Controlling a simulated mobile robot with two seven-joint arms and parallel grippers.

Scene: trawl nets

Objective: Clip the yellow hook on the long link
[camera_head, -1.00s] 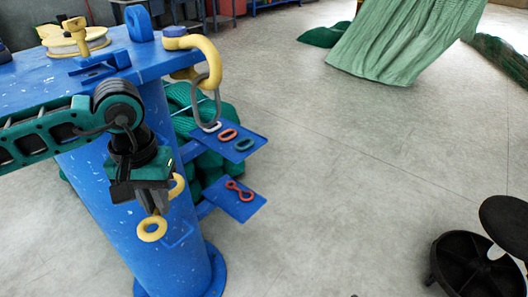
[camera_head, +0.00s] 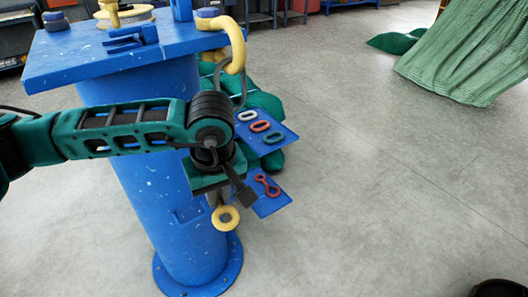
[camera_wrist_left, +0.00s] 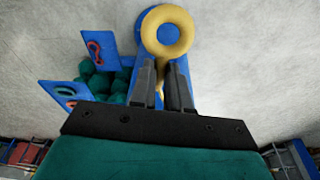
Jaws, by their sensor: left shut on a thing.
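My left gripper (camera_head: 216,196) points down in front of the blue post and is shut on the yellow hook. The hook's round eye (camera_head: 217,221) shows below the fingers. In the left wrist view the yellow hook (camera_wrist_left: 149,29) sticks out beyond the fingertips (camera_wrist_left: 165,75), its eye facing the camera; its thin part runs back between the fingers. A grey long link (camera_head: 243,93) hangs from a thick yellow curved holder (camera_head: 236,45) at the table edge, above and to the right of my gripper. My arm partly hides its lower part. My right gripper is not in view.
The blue post (camera_head: 175,232) carries a blue table top (camera_head: 70,62). Two blue shelves stick out to the right, the upper one (camera_head: 286,133) with several coloured links, the lower one (camera_head: 282,203) with a red figure-eight link. Green netting (camera_head: 268,104) lies behind. Open floor is at the right.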

